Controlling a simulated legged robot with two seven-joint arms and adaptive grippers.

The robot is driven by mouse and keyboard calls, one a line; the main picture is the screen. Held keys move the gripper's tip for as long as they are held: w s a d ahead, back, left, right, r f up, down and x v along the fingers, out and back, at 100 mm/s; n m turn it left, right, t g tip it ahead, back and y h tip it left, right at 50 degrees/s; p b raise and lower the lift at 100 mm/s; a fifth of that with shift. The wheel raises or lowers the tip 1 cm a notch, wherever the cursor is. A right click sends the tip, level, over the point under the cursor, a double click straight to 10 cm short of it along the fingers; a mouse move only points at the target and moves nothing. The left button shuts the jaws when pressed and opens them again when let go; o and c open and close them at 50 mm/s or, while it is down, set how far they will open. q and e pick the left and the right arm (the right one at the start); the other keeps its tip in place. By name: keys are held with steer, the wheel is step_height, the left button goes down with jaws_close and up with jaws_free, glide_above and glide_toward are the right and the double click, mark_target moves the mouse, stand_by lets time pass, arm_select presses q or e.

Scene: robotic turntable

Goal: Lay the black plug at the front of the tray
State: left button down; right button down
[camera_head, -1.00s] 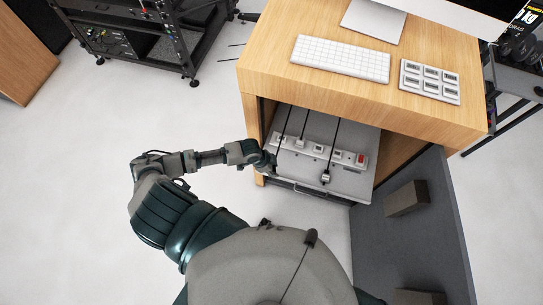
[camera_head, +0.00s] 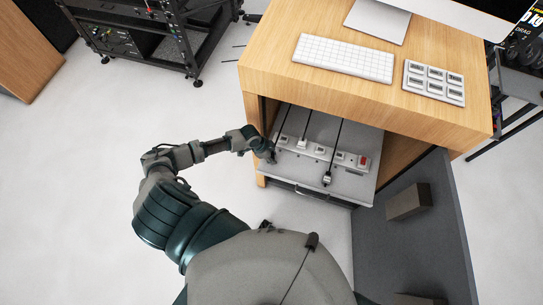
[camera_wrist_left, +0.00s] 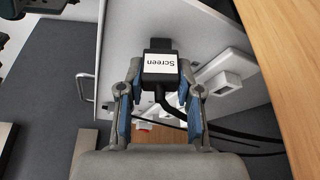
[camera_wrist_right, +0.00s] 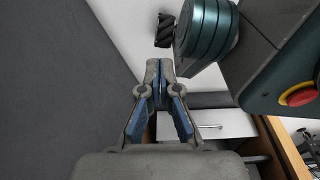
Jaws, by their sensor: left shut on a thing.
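My left gripper (camera_head: 270,157) is at the left end of the grey pull-out tray (camera_head: 285,176). In the left wrist view, my left gripper (camera_wrist_left: 158,85) is shut on a black plug (camera_wrist_left: 160,68) with a white label reading "Screen". Its black cable runs back between the fingers. The plug is over or on the tray (camera_wrist_left: 119,35); contact is unclear. In the head view the gripper mostly hides it. A white power strip (camera_head: 320,152) lies across the tray. My right gripper (camera_wrist_right: 160,66) is shut and empty in the right wrist view.
Another plug (camera_head: 327,178) with a pale label lies on the tray in front of the strip. A white plug (camera_head: 301,143) sits at the strip. The desk top (camera_head: 270,65) overhangs the tray. An open grey door (camera_head: 400,240) stands to the right.

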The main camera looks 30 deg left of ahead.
arm_select(q)
steer(key=shift+f, duration=0.15)
steer(key=c, duration=1)
jaws_free()
steer(key=shift+o, duration=1.1)
steer(key=shift+a, duration=0.25)
arm_select(e)
steer(key=shift+w+r, duration=0.15)
steer(key=shift+w, duration=0.1)
arm_select(q)
steer(key=shift+a, duration=0.1)
steer(key=p+v, duration=0.1)
steer(key=v, duration=1.1)
steer(key=shift+p, duration=0.4)
arm_select(e)
steer(key=s, duration=0.1)
steer(key=s+f, duration=0.1)
steer(key=s, duration=0.3)
steer(key=shift+s+d+f, duration=0.1)
steer(key=shift+d+f, duration=0.1)
steer(key=shift+d, duration=0.2)
